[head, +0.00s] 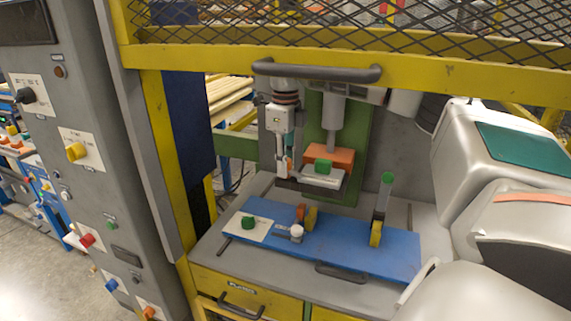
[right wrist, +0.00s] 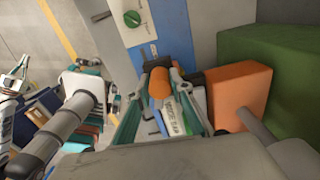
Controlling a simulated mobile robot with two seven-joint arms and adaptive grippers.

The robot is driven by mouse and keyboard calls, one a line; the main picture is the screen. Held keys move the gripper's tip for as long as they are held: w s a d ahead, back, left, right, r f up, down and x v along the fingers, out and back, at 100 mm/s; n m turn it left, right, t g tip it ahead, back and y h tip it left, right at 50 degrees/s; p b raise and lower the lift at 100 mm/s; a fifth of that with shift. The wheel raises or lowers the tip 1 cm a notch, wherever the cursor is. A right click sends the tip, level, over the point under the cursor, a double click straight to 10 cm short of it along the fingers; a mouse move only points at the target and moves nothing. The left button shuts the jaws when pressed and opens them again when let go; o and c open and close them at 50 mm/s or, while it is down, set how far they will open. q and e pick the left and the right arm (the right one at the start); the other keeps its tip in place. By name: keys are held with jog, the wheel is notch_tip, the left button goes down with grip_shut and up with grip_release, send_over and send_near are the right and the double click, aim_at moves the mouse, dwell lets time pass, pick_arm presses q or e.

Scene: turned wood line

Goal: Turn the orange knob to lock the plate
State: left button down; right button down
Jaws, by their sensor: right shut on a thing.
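The orange knob (right wrist: 160,84) sits between the fingertips of my right gripper in the right wrist view. In the head view only a small orange patch of it shows (head: 290,166). My right gripper (head: 284,166) points down and is shut on the knob. A pale grey plate (head: 325,179) with a green block on it lies just right of the gripper, in front of the orange press head (head: 331,153). The fingers partly hide the knob and its base.
A blue board (head: 345,251) in front carries a green knob (head: 248,222), a white knob (head: 296,231) and an upright green-topped lever (head: 383,205). A yellow guard beam with a dark handle (head: 316,71) crosses above. A control cabinet (head: 95,150) stands left.

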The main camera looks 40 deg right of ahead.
jog(key=shift+n, duration=1.7)
jog(key=c, duration=2.1)
grip_release()
jog(key=shift+r, duration=0.1)
notch_tip(320, 180, up, 7)
jog(key=shift+r, duration=0.2)
